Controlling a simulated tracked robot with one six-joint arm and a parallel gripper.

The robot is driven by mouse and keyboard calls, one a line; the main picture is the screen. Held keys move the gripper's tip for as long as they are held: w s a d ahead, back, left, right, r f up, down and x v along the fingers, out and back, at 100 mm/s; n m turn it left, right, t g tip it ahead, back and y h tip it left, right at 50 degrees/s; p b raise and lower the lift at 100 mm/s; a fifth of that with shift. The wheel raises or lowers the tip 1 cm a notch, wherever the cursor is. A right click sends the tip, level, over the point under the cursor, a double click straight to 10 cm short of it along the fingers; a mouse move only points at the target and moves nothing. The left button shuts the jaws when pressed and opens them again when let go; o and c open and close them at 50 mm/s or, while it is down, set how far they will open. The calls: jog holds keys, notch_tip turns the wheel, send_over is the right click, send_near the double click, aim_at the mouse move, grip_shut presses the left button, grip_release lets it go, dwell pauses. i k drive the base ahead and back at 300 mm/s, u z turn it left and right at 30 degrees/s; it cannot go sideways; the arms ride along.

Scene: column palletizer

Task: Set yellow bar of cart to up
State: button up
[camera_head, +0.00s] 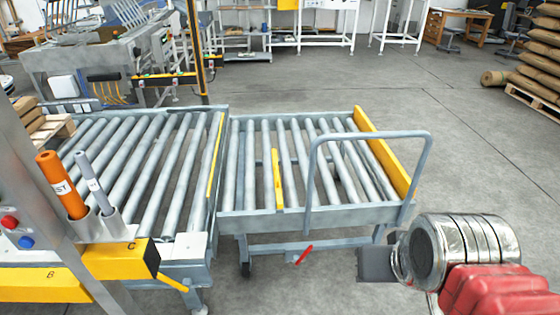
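The cart (265,219) has a grey frame, several rollers and a curved grey handle (315,170). It stands close against the end of the roller conveyor. A short narrow yellow bar (277,180) shows among the cart's rollers, near its front side. A wide yellow plate (384,152) stands along the cart's right end, above the rollers. I cannot tell which of these is the named bar. My gripper (377,264) is at lower right, just off the cart's front right corner, apart from both yellow parts.
The conveyor (135,165) fills the left, with a thin yellow strip (215,155) at its right end. A red lever (304,255) is low on the cart's front. An orange tube (62,185) stands at left. Floor right of the cart is clear.

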aim_at(277, 172)
jog(key=u, duration=0.2)
jog(key=i, duration=0.7)
jog(key=u, duration=0.75)
jog(key=i, duration=0.75)
jog(key=u, duration=0.45)
